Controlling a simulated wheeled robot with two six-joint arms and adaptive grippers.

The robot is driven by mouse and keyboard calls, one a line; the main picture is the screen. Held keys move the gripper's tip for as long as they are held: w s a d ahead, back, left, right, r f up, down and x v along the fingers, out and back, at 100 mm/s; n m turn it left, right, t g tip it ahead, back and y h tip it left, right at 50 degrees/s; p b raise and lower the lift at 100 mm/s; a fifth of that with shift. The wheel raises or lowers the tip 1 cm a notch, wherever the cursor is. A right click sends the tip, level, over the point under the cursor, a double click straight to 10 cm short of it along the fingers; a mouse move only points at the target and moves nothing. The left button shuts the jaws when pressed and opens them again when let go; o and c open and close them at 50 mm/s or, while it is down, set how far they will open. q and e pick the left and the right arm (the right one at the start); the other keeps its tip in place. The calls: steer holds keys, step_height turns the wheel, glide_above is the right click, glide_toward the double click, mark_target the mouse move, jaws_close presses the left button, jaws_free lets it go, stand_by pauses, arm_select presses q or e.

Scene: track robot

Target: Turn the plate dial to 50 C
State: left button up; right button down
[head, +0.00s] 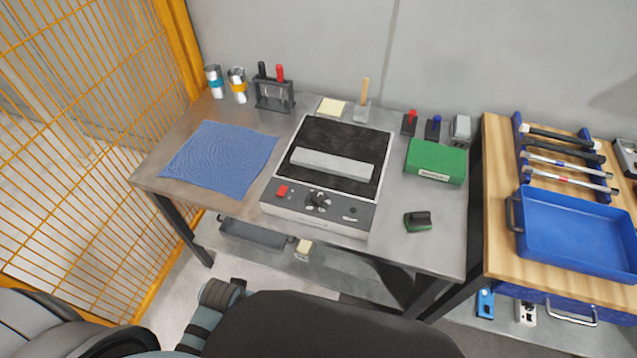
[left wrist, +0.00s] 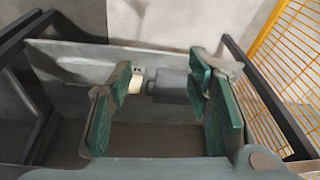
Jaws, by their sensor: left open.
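The hot plate (head: 318,228) stands on the grey bench, with a dark top and a light grey bar (head: 332,165) lying across it. Its dial (head: 318,200) is a small dark knob in the middle of the front panel, with small light marks around it; I cannot read its setting. A red switch (head: 282,191) is left of the dial. My left gripper (left wrist: 162,90) shows in the left wrist view, its green-padded fingers apart and nothing between them. The dial is not in that view. My right gripper is not in view.
A blue mat (head: 220,158) lies left of the plate; a green box (head: 436,161) and a small dark green-edged item (head: 418,221) lie right. Cans, a tool rack (head: 274,95) and small holders stand behind. An orange fence (head: 75,130) borders the left. The lower shelf bears a grey tray (head: 255,233).

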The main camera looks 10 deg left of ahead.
arm_select(q)
step_height(320, 180, up, 11)
steer(key=w+p, duration=0.2)
arm_select(e)
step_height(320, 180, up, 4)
steer(key=p, duration=0.1)
arm_select(q)
step_height(320, 180, up, 16)
steer(key=r+n+g+h, duration=0.1)
steer(key=n+g, duration=0.1)
steer(key=n, duration=1.2)
glide_above(318, 198)
step_height(318, 198, down, 14)
steer(key=b, duration=0.3)
steer(key=shift+f+b, duration=0.15)
steer(key=shift+b, duration=0.2)
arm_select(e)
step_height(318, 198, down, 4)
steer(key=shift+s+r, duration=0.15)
arm_select(q)
steer(key=shift+c, duration=0.2)
